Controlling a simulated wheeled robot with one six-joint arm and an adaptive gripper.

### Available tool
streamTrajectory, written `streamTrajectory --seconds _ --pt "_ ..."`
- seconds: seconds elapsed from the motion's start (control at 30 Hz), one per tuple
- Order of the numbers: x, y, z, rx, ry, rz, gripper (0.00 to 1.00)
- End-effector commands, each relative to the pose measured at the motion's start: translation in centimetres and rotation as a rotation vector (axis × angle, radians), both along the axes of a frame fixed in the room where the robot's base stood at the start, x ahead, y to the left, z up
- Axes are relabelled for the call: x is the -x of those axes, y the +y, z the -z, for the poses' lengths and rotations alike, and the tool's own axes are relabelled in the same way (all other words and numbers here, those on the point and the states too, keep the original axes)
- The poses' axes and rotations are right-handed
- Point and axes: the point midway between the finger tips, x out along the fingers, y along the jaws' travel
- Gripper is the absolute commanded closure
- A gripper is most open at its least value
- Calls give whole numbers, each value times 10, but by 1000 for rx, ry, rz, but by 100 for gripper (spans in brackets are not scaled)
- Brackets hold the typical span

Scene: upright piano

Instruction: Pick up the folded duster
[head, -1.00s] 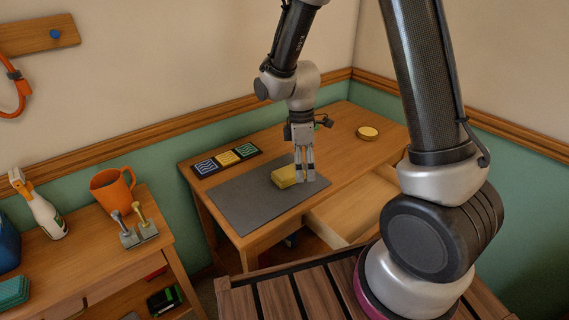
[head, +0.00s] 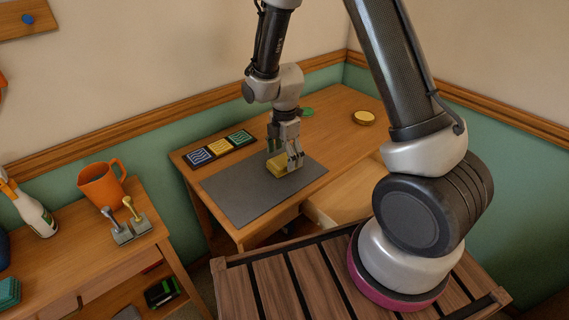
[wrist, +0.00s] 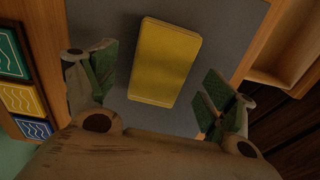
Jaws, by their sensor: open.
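The folded duster is a yellow block-like bundle (head: 278,168) lying on the dark grey mat (head: 235,195) on the desk. In the wrist view the duster (wrist: 164,62) lies a little tilted, with bare mat on both sides. My gripper (head: 284,160) is over the duster in the head view, its fingers partly hiding it. In the wrist view my gripper (wrist: 152,92) is open, its green-padded fingers apart on either side of the duster's near end. A gap shows between each finger and the duster; I cannot tell the height.
Three patterned tiles (head: 220,148) lie along the desk's back left. A round yellow-topped tin (head: 364,118) and a green item (head: 307,112) are farther back. An open drawer (head: 345,200) juts out at front right. A side table holds an orange mug (head: 100,187).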

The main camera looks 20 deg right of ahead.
Motion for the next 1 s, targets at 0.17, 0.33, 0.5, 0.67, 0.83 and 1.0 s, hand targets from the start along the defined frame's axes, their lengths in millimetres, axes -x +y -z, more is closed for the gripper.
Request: streamTrajectory --seconds 0.17,0.33,0.5,0.67,0.83,1.0 --pt "0 0 19 1 2 1 16" --pt "0 0 20 0 0 1 16" --pt "0 0 20 0 0 1 36" --pt "0 0 19 0 0 1 65" --pt "0 0 19 0 0 1 65" --pt "0 0 15 0 -1 1 65"
